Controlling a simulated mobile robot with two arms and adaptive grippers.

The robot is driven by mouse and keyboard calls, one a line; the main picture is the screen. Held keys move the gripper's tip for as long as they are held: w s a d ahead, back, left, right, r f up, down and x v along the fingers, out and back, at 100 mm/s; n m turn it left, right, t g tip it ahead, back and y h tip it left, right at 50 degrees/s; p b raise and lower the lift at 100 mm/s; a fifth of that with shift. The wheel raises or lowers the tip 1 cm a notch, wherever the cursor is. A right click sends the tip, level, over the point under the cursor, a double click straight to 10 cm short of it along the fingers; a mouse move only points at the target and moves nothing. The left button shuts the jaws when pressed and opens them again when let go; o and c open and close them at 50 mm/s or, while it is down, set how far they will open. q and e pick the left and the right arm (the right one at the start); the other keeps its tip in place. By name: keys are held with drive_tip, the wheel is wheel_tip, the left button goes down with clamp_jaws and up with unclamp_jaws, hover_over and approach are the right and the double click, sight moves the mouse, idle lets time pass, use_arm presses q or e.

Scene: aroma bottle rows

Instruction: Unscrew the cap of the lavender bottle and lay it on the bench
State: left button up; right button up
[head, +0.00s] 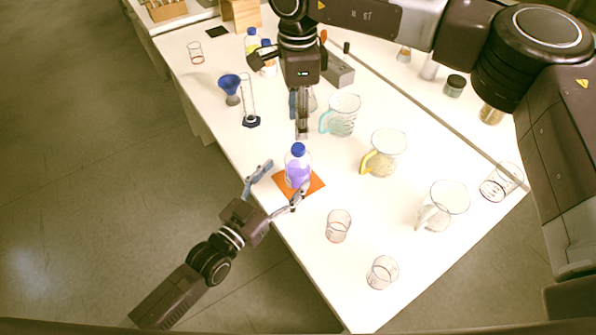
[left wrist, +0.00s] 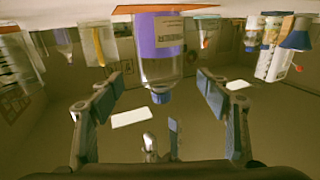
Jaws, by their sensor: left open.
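The lavender bottle (head: 297,172) stands upright on an orange mat (head: 316,185) near the bench edge, its blue cap (head: 298,149) on top.
On the white bench (head: 320,265), a teal-handled beaker (head: 342,117), a yellow-handled one (head: 385,153) and a clear jug (head: 442,207) stand to the right. Small glasses (head: 338,226) (head: 382,273) stand in front. A measuring cylinder (head: 249,103) and blue funnel (head: 230,86) stand behind left.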

sight(290, 171)
use_arm(q)
drive_tip(key=x, duration=0.5)
drive_tip(key=shift+w, duration=0.15)
use_arm(e)
drive_tip(key=shift+w+f, duration=0.1)
use_arm(q)
drive_tip(key=shift+w+d, duration=0.25)
drive_tip(key=shift+w, duration=0.05)
